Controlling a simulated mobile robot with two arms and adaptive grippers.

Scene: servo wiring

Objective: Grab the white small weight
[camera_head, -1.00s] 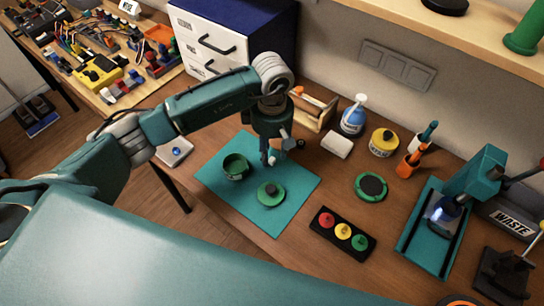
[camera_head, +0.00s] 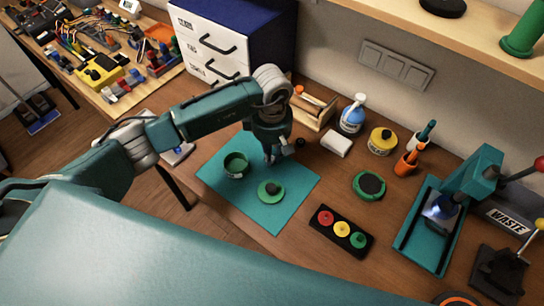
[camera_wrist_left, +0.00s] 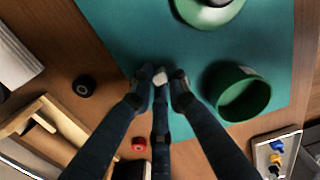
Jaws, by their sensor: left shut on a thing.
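My left gripper (camera_head: 271,158) points down over the far part of the teal mat (camera_head: 225,190). In the left wrist view its fingers (camera_wrist_left: 161,82) are closed together around a small whitish piece (camera_wrist_left: 161,77), the white small weight. The fingers hide most of the weight. It is too small to make out in the head view, and I cannot tell whether it still touches the mat. My right gripper is not in view.
A green open cup (camera_head: 235,165) and a green lid-like disc (camera_head: 271,191) lie close by on the mat. A small black round piece (camera_head: 300,142) is just right of the gripper. A wooden rack (camera_head: 312,108) stands behind. A three-colour button tray (camera_head: 342,231) is front right.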

